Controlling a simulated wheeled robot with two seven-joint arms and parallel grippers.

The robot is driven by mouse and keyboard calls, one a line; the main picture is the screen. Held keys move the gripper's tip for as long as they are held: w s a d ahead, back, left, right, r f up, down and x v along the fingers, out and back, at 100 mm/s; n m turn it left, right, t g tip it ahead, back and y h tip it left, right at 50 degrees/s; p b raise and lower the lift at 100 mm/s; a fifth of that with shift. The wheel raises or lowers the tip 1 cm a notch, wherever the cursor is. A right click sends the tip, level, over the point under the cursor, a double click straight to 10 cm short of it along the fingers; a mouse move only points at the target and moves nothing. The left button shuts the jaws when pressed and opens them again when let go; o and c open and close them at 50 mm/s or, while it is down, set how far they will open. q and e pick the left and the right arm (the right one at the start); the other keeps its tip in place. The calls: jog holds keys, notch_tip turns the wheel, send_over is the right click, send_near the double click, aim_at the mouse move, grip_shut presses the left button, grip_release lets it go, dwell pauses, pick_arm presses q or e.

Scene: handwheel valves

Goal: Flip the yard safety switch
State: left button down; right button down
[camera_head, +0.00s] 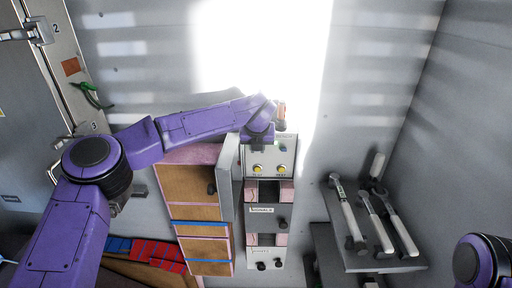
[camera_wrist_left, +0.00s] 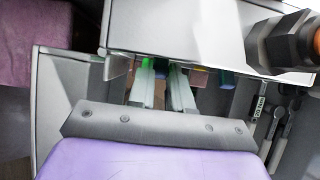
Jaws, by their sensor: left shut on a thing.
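The grey control panel (camera_head: 270,157) stands at the middle, with two yellow buttons (camera_head: 257,169) low on its face. My left gripper (camera_head: 262,142) is at the panel's upper part and covers much of it. In the left wrist view, the two pale fingers of the left gripper (camera_wrist_left: 163,88) reach to the panel box (camera_wrist_left: 205,35), close together. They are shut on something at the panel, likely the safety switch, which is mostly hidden. A small green glow shows beside the fingertips. My right arm shows only at the lower right; its gripper is out of view.
An open panel door (camera_head: 226,160) stands just left of the panel. A wooden shelf unit (camera_head: 190,185) is further left. Several wrenches (camera_head: 380,222) lie on a grey ledge at the right. An orange-ended dark fitting (camera_wrist_left: 285,42) sticks out near the left wrist.

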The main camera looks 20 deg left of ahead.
pick_arm(q)
jog(key=shift+f, duration=0.1)
jog(key=c, duration=1)
grip_release()
jog(key=shift+c, duration=0.2)
